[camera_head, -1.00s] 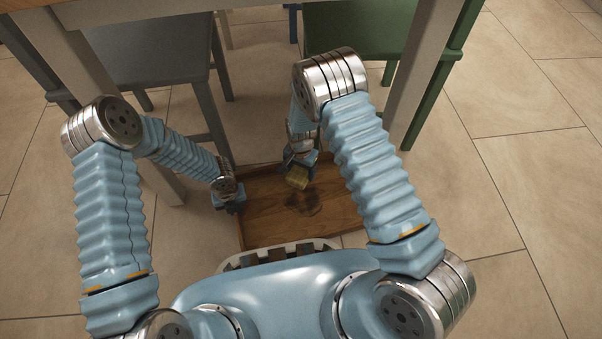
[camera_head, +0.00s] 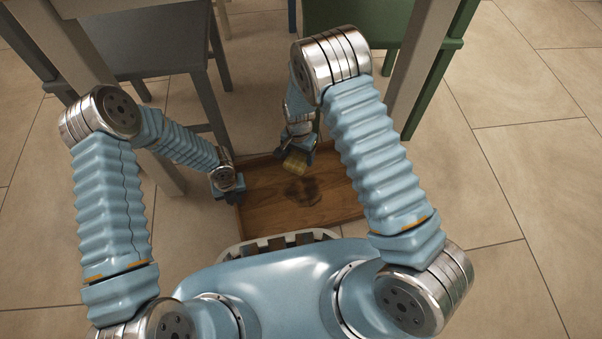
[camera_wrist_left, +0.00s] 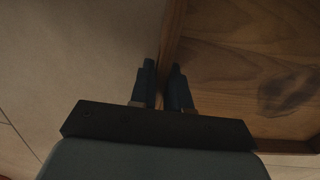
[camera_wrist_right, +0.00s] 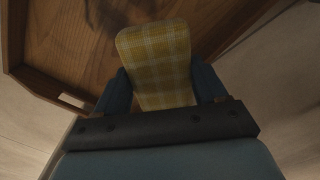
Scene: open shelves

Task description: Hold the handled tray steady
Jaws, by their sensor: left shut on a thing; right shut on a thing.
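The wooden handled tray (camera_head: 265,209) is below and ahead of me, with a dark stain (camera_head: 302,191) on its floor. My left gripper (camera_head: 228,188) is shut on the tray's left wall; the left wrist view shows a finger on each side of the wall (camera_wrist_left: 168,55). My right gripper (camera_head: 298,158) is shut on a yellow checked sponge-like pad (camera_wrist_right: 155,65), held over the tray's far part. In the right wrist view, a pale handle slot (camera_wrist_right: 72,100) shows in the tray's wall. Whether the pad touches the tray, I cannot tell. My right arm hides part of the tray's right side.
A grey chair (camera_head: 140,50) stands behind to the left and a green chair (camera_head: 350,22) behind to the right. Pale table legs (camera_head: 415,65) stand near my arms. Tiled floor (camera_head: 520,170) lies clear on the right.

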